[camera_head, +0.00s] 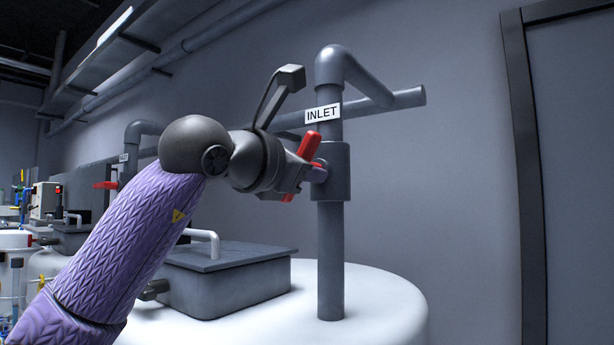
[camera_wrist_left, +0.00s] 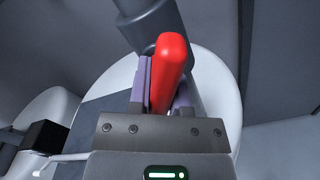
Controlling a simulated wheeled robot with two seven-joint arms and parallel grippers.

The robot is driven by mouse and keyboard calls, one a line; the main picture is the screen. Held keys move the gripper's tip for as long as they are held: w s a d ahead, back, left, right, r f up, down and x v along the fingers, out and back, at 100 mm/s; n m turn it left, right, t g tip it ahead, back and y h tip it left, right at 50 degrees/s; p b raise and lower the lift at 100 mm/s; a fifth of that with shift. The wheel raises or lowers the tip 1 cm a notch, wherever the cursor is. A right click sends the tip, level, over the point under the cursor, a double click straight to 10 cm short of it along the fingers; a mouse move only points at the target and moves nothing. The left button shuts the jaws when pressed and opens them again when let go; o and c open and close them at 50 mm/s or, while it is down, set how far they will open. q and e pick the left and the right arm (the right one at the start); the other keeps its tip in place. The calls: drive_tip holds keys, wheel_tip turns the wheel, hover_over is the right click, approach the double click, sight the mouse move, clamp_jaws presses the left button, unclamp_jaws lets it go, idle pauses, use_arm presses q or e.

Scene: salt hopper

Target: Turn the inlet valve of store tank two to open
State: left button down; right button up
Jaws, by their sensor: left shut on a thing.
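The inlet valve has a red handle (camera_head: 309,146) on a grey vertical pipe (camera_head: 331,250) with a white INLET label (camera_head: 323,113). The handle stands tilted, its upper end leaning up and right in the head view. My left gripper (camera_head: 308,172) is at the valve and shut on the handle. In the left wrist view the red handle (camera_wrist_left: 172,60) lies between the two fingers of my left gripper (camera_wrist_left: 165,88). The gripper hides the handle's middle. The pipe rises from a white tank (camera_head: 385,305). My right gripper is not in view.
A grey box-shaped hatch (camera_head: 230,280) with a pale handle sits on the tank top, below my left arm. Another pipe with a red valve handle (camera_head: 105,185) stands farther left. A door frame (camera_head: 522,170) is at the right. The wall right of the pipe is clear.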

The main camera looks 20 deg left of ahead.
use_arm(q)
drive_tip(key=shift+n+b, duration=0.6)
drive_tip(key=shift+n, duration=2.3)
drive_tip(key=c, duration=0.6)
unclamp_jaws()
drive_tip(key=shift+o, duration=0.2)
drive_tip(key=shift+s, duration=0.1)
